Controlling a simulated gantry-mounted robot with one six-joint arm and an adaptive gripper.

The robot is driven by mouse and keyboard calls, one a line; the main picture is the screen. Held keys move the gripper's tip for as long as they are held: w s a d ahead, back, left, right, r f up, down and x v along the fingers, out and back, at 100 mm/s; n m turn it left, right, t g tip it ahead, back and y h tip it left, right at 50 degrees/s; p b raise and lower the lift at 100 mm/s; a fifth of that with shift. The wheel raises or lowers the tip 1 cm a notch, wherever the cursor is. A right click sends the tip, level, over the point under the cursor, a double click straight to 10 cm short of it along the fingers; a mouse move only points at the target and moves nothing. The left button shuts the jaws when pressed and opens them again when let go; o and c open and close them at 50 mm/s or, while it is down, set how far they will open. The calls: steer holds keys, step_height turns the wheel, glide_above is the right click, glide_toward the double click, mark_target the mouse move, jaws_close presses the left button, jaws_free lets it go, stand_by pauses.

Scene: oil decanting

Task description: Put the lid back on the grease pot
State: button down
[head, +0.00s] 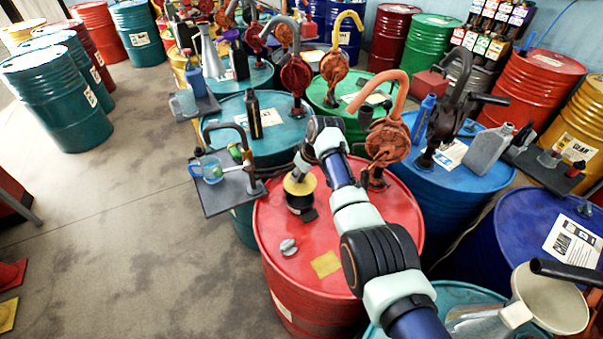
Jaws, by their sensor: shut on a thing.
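The grease pot (300,204) is a small dark pot standing upright on the red drum (278,222), near its far left edge. A yellow disc, which looks like the lid (298,185), is at the pot's mouth. My gripper (299,174) points down directly over it, with the fingers shut on what appears to be the lid. The fingers are small and partly hidden by the wrist. I cannot tell whether the lid touches the rim or sits level.
A grey cap (288,247) and a yellow square (326,264) lie on the red drum in front of the pot. A rust-coloured hand pump (386,143) stands behind my arm. A side tray (222,192) with a blue jug (210,170) is at left.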

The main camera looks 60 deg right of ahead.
mark_target(303, 184)
steer(key=shift+f+b, duration=2.7)
steer(key=shift+f, duration=0.5)
steer(key=shift+f, duration=0.15)
steer(key=shift+c, duration=1.2)
jaws_free()
steer(key=shift+r+p, duration=3.2)
steer(key=shift+r, duration=0.35)
jaws_close()
